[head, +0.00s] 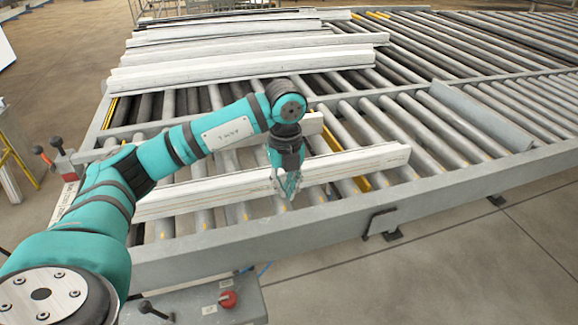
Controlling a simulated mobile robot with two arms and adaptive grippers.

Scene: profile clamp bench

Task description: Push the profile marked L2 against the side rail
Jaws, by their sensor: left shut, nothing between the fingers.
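A long white profile (355,164) lies across the rollers near the front. I cannot read an L2 mark on either. A grey side rail (330,217) runs along the roller table's near edge, with a gap of bare rollers between it and the front profile. My left gripper (290,194) is shut and empty, pointing down in front of the front profile's middle. I cannot tell whether it touches the profile. My right gripper is not in view.
Several white profiles (250,46) lie stacked on the far rollers. A grey angled piece (482,115) rests on the right. Bare rollers (425,130) lie between. A box with a red button (228,299) stands below the near rail.

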